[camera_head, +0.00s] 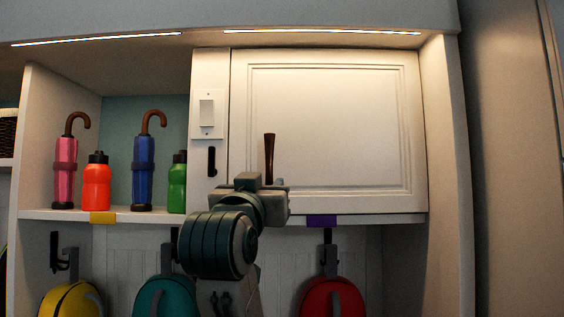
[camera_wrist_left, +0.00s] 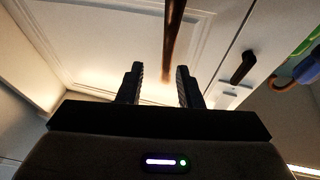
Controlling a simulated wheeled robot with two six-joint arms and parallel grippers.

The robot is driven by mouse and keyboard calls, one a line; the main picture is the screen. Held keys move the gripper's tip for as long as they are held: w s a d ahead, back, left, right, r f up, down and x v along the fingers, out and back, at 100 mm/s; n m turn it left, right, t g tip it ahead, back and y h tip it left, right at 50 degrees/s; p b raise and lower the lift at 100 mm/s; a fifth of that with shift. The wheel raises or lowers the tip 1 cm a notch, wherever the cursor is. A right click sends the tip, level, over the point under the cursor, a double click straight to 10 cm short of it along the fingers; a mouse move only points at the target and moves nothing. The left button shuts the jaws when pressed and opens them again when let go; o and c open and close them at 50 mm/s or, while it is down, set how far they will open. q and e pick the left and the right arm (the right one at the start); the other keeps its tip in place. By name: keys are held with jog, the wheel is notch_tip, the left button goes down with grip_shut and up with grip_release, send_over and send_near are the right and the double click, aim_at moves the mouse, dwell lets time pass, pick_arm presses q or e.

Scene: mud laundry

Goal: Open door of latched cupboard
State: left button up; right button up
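The latched cupboard's door (camera_head: 345,115) is a white panel at the upper middle of the head view, and it looks shut. It also shows in the left wrist view (camera_wrist_left: 100,40). An upright brown handle (camera_head: 269,158) is on its left side. To its left, a small black latch piece (camera_head: 211,161) sits on the frame, also in the wrist view (camera_wrist_left: 243,67). My left gripper (camera_head: 264,184) is at the handle's lower end. In the wrist view its fingers (camera_wrist_left: 160,85) are apart, with the handle (camera_wrist_left: 173,40) lined up between them; contact is unclear. My right gripper is not in view.
Left of the door, an open shelf holds a pink umbrella (camera_head: 65,170), a blue umbrella (camera_head: 143,170), an orange bottle (camera_head: 97,182) and a green bottle (camera_head: 178,183). Below hang yellow (camera_head: 68,300), teal (camera_head: 150,298) and red (camera_head: 333,298) bags. A side wall (camera_head: 447,170) stands right.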

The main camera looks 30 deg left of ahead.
aim_at(268, 156)
pick_arm(q)
jog(key=w+a+r+p, duration=0.1)
jog(key=w+r+p, duration=0.1)
jog(key=w+a+r+p, duration=0.1)
jog(key=w+r+p, duration=0.1)
jog(key=w+a+r+p, duration=0.1)
jog(key=w+r+p, duration=0.1)
jog(key=shift+w+a+r, duration=0.2)
jog(key=shift+a+r, duration=0.15)
jog(key=shift+a, duration=0.05)
jog(key=shift+w, duration=0.45)
grip_shut()
